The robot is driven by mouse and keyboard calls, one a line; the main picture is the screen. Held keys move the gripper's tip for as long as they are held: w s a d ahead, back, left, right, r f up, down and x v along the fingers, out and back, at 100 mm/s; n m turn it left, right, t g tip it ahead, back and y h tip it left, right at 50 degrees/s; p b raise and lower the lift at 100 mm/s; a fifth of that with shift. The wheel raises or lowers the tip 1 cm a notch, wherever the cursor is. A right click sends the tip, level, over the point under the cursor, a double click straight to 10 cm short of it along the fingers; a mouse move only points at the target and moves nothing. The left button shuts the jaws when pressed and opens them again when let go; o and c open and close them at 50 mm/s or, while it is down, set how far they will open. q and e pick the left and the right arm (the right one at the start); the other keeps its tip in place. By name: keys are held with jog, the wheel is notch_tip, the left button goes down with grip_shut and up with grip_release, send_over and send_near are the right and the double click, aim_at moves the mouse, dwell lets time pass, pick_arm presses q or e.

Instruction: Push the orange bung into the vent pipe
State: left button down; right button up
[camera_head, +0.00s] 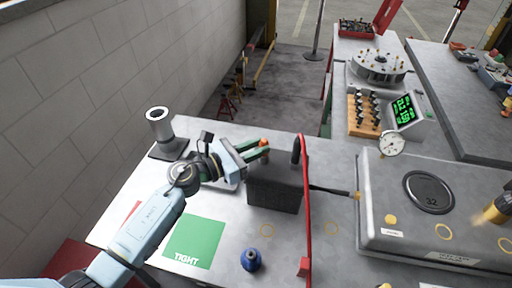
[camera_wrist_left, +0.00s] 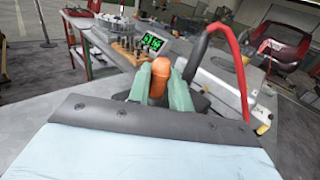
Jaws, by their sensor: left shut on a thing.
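My left gripper (camera_head: 262,149) reaches over the table with its green fingers shut on the orange bung (camera_head: 264,142). In the left wrist view the bung (camera_wrist_left: 158,78) stands between the two fingertips (camera_wrist_left: 158,92), its rounded top showing above them. An upright grey pipe (camera_head: 161,130) with an open, light rim stands on a dark base at the table's back left; it looks like the vent pipe. The gripper is to the right of this pipe and apart from it. My right gripper is not in view.
A dark grey box (camera_head: 275,190) with a black handle is close beside the gripper. A red hose (camera_head: 306,200) runs past it. A green mat (camera_head: 195,241) marked TIGHT and a blue bottle (camera_head: 251,260) are nearer. A grey case (camera_head: 400,225) with a gauge fills the right.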

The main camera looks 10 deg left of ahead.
pick_arm(q)
jog(key=c, duration=1.2)
grip_release()
jog(key=b+v, duration=0.3)
jog(key=v, duration=1)
jog(key=shift+s+a+r, duration=0.1)
jog(key=shift+s+a, duration=0.05)
jog(key=shift+s, duration=0.05)
